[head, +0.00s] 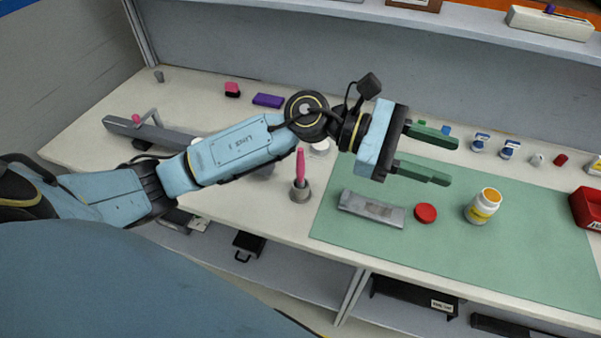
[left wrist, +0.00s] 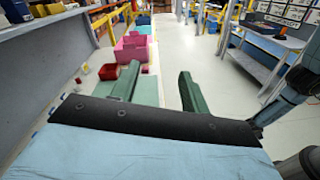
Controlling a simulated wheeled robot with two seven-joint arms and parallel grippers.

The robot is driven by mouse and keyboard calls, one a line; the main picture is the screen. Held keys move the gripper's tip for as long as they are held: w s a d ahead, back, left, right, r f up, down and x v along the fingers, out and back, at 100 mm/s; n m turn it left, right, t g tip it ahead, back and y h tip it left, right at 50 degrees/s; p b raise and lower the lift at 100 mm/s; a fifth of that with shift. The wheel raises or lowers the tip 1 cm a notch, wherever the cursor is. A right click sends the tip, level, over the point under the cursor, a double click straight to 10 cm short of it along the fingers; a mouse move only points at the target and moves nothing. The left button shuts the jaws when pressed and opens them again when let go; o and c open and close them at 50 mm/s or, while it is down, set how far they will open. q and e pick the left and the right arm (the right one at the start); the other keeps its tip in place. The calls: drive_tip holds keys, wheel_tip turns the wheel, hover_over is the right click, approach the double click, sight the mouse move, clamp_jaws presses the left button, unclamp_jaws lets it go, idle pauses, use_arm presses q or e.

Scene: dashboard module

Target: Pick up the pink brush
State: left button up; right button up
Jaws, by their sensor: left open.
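The pink brush (head: 300,166) stands upright in a small grey metal holder (head: 300,192) on the white bench, just left of the green mat. My left arm reaches across the bench behind and above it. My left gripper (head: 440,157) is open and empty, with its green fingers pointing right over the far part of the mat, well to the right of the brush. In the left wrist view the open fingers (left wrist: 158,88) show with nothing between them; I cannot make out the brush there. My right gripper is not in view.
On the green mat (head: 530,240) are a grey metal tray (head: 371,209), a red lid (head: 426,213) and a white bottle with yellow label (head: 483,206). A red bin (head: 588,208) stands at the right. Small bottles (head: 480,142) line the back. A grey device (head: 165,140) lies at left.

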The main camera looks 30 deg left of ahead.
use_arm(q)
drive_tip(key=w+a+f+m+g+y, duration=0.2)
drive_tip(key=a+f+m+y, duration=0.4)
drive_tip(key=m+g+y, duration=0.1)
drive_tip(key=m+y, duration=0.3)
drive_tip(key=y, duration=0.7)
hover_over(301, 159)
drive_tip(key=a, duration=0.1)
drive_tip(key=shift+f, duration=0.75)
wheel_tip(301, 159, down, 7)
drive_tip(key=shift+w+a+r+p, duration=0.1)
drive_tip(key=shift+a+p, duration=0.05)
drive_tip(key=shift+p, duration=0.2)
drive_tip(key=shift+w+d+f+p, duration=0.15)
drive_tip(key=shift+f+p, duration=0.15)
drive_tip(key=shift+f, duration=1.25)
drive_tip(key=shift+w+d+f+p, duration=0.15)
drive_tip(key=shift+f+p, duration=0.15)
drive_tip(key=shift+f, duration=1.25)
drive_tip(key=shift+c, duration=0.3)
clamp_jaws()
